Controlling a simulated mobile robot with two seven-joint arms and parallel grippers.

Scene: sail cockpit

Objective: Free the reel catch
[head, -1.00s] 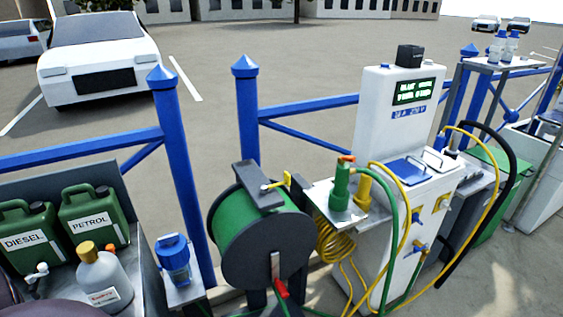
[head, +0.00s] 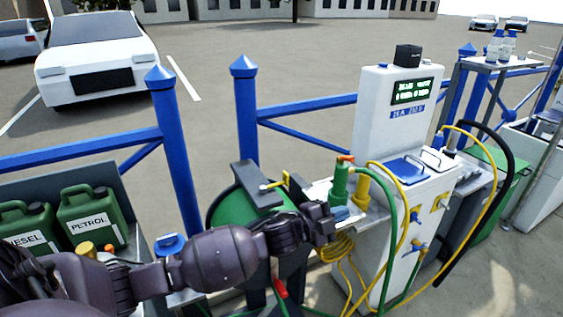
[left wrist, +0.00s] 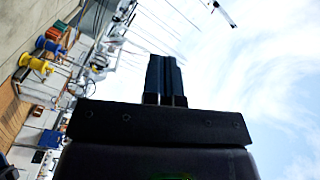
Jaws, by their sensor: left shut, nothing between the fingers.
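The hose reel (head: 228,212) has a green drum between dark flanges, with a dark bracket (head: 258,188) across its top. A yellow lever (head: 277,182) sits on that bracket. A red-ended lever (head: 279,288) shows low on the reel's front. My left gripper (head: 342,214) is shut and empty, in front of the reel's right side and close to the small shelf with the hose fittings. My arm hides much of the reel's front. The left wrist view shows the gripper's shut dark fingers (left wrist: 166,78) against the sky. My right gripper is not in view.
A green nozzle (head: 340,182) and a yellow one (head: 361,190) stand on the shelf, with a coiled yellow hose (head: 338,248) below. A white service pedestal (head: 385,130) stands to the right. Blue railing (head: 305,107) runs behind. Green fuel cans (head: 92,217) stand at left.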

